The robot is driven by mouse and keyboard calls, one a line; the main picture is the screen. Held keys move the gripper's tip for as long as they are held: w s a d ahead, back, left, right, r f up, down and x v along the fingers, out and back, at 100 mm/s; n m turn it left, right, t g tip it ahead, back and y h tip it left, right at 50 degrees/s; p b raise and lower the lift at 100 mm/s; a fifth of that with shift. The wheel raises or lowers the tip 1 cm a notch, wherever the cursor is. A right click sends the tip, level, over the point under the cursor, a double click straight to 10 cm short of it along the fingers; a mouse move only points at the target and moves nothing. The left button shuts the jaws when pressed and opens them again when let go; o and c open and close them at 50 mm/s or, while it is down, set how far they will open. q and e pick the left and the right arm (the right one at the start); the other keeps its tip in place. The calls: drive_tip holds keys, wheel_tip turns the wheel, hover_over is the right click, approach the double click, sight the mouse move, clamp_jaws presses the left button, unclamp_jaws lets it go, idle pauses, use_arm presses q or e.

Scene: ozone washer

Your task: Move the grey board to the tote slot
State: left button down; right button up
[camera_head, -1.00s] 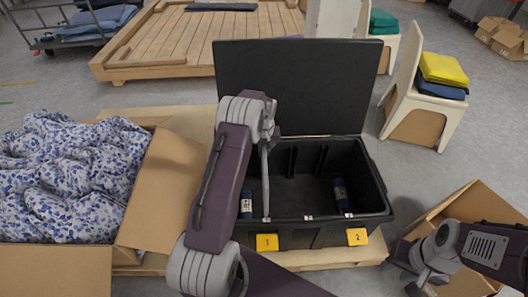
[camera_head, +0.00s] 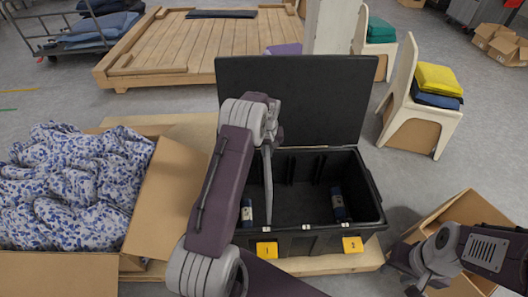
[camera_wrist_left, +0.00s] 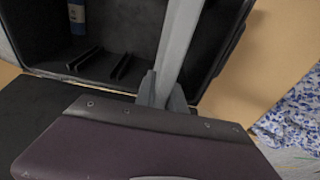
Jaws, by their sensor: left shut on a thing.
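The black tote (camera_head: 370,222) stands open in the middle of the head view, its lid raised behind. Ribs on its inner walls form slots. The grey board (camera_head: 268,185) is thin, seen nearly edge-on, and hangs over the tote's left part. My left gripper (camera_head: 271,138) is shut on the board's upper end. In the left wrist view the board (camera_wrist_left: 181,40) runs away from between the fingers (camera_wrist_left: 161,92) towards the tote interior. I cannot tell whether its lower end is inside a slot. My right gripper (camera_head: 408,272) is apart from the tote, empty, with its fingers spread.
Two blue cylinders (camera_head: 338,203) (camera_head: 246,212) are inside the tote. A carton of blue-patterned cloth (camera_head: 70,190) stands left. An open carton (camera_head: 478,208) stands right, near my right arm.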

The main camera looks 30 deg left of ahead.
use_arm(q)
drive_tip(key=w+d, duration=0.8)
drive_tip(key=d, duration=0.5)
idle(0.4)
drive_tip(key=shift+r, duration=0.1)
drive_tip(key=shift+d, duration=0.1)
idle(0.6)
